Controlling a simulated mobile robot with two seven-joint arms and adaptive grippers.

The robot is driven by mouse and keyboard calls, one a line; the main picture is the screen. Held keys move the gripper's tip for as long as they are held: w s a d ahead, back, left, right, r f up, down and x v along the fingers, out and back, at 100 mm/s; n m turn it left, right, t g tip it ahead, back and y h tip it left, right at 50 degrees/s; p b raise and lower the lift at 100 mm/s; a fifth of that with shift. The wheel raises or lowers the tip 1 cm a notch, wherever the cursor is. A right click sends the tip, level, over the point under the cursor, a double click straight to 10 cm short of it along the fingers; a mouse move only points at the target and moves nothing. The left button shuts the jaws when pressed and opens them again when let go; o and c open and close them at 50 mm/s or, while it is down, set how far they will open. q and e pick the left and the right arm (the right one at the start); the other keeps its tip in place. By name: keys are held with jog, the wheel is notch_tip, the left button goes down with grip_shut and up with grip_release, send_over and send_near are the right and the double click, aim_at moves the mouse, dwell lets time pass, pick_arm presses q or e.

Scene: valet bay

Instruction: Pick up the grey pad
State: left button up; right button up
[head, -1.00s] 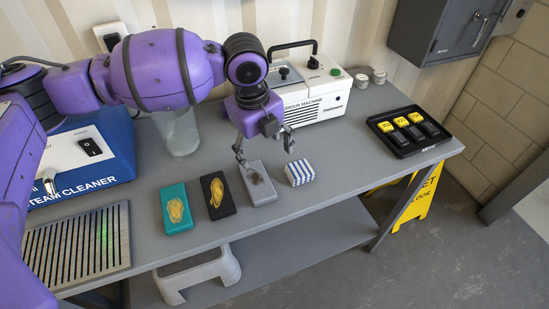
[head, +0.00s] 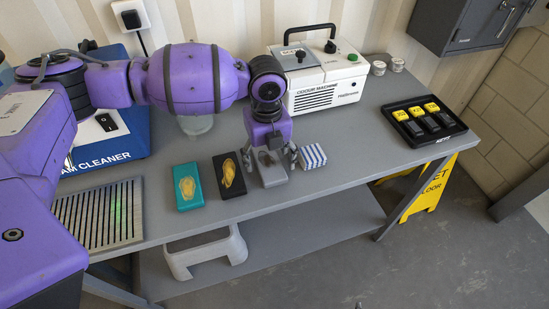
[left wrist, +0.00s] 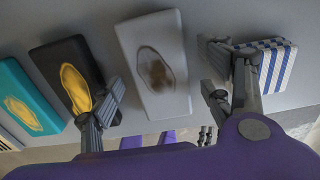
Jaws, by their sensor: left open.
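The grey pad (head: 274,180) lies on the grey bench, with a dark brown oval stain on top. It also shows in the left wrist view (left wrist: 173,102). My left gripper (head: 268,161) is open and points down over the pad, its fingers spread to either side of it. In the left wrist view one finger overlaps the black pad (left wrist: 63,62) and the other overlaps the striped pad (left wrist: 270,66). Nothing is held. I cannot tell the exact height of the fingertips. My right gripper is not in view.
A teal pad (head: 187,197) lies left of the black pad, both with yellow stains. The striped pad sits close on the right. Behind stands a white odour machine (head: 330,90). A black tray (head: 423,140) with yellow-topped items is at right. A slotted grille (head: 100,215) is at left.

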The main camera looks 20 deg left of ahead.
pick_arm(q)
jog(key=c, duration=1.4)
jog(key=shift+c, duration=0.2)
jog(key=shift+r, duration=0.15)
